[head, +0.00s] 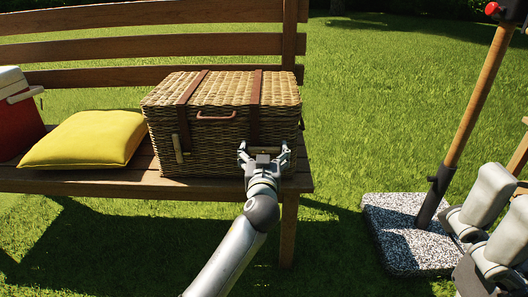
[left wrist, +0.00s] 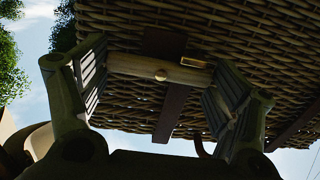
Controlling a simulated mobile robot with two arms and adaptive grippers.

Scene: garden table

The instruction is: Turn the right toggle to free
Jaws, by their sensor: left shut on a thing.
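The right toggle (left wrist: 160,69) is a light wooden bar with a brass pin on a dark leather strap of the wicker basket (head: 215,95). In the left wrist view it lies across the strap, with its ends between my fingers. My left gripper (head: 264,156) is shut on it at the basket's front right; in the head view the gripper largely hides it. The left toggle (head: 178,148) stands upright, along its own strap. My right gripper (head: 497,215) is partly in view at the right edge, away from the basket; its fingertips are not clear.
The basket stands on a wooden bench (head: 100,182), beside a yellow cushion (head: 86,139) and a red and white cooler (head: 18,118). A pole (head: 478,95) rises from a speckled stone base (head: 400,235) at right. Grass is clear between bench and base.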

